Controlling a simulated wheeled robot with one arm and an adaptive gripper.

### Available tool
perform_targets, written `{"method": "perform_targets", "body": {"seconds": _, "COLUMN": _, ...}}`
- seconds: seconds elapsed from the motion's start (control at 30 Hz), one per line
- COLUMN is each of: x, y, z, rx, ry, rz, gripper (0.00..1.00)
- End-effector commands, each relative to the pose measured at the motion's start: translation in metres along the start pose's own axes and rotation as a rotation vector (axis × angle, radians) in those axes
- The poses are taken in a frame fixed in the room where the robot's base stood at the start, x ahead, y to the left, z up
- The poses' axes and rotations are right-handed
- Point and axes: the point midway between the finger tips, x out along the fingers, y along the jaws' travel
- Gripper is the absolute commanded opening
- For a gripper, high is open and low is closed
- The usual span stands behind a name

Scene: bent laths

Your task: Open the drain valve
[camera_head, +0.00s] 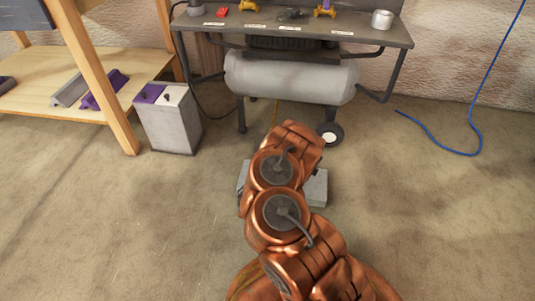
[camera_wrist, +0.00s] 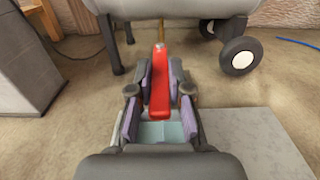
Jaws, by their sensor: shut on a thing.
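The red lever (camera_wrist: 160,92) of the drain valve shows in the wrist view, pointing from near the tank towards me. A thin brass-coloured pipe (camera_wrist: 163,34) comes down behind its far end. My gripper (camera_wrist: 160,76) is shut on the red lever, with purple-grey pads on both sides of it. The grey compressor tank (camera_head: 290,78) stands at the back in the head view, and its underside (camera_wrist: 170,6) shows at the top of the wrist view. My arm hides the gripper and the lever in the head view.
A workbench (camera_head: 365,36) stands over the tank. The tank has a black wheel (camera_head: 330,133) at right. A grey slab (camera_head: 317,188) lies on the floor below my arm. A grey bin (camera_head: 170,125) and a wooden shelf (camera_head: 45,85) stand left. A blue hose (camera_head: 450,152) lies right.

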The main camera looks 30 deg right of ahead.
Motion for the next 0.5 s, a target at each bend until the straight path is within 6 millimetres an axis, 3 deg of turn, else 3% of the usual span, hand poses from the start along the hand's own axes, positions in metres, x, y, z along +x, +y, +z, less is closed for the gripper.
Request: {"method": "perform_targets", "body": {"seconds": 0.5, "x": -0.0016, "y": 0.0095, "z": 0.0023, "rx": 0.002, "ry": -0.007, "rz": -0.01, "gripper": 0.0}}
